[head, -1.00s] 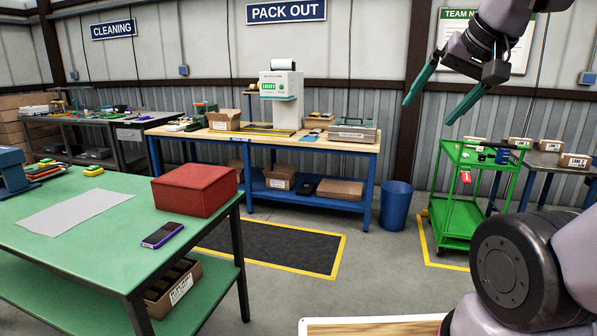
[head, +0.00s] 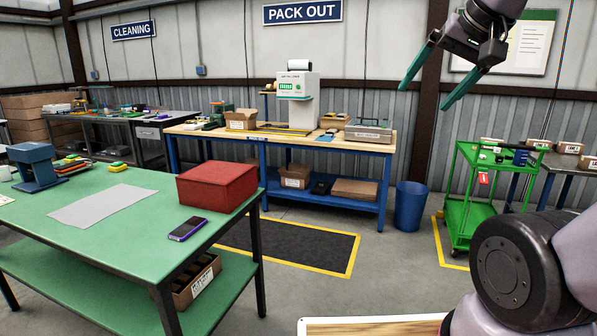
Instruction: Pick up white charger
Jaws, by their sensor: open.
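I cannot make out a white charger for certain in the head view; small items on the far tables and cart are too small to tell. My gripper (head: 424,98) is raised at the upper right, its two green fingers apart and nothing between them. It hangs in the air in front of the back wall, clear of every table.
A green table (head: 128,232) at the left holds a red box (head: 217,187), a phone (head: 188,229) and a grey sheet (head: 103,205). Beyond are the pack-out bench (head: 347,145), a blue bin (head: 410,206) and a green cart (head: 470,215). Floor is free between them.

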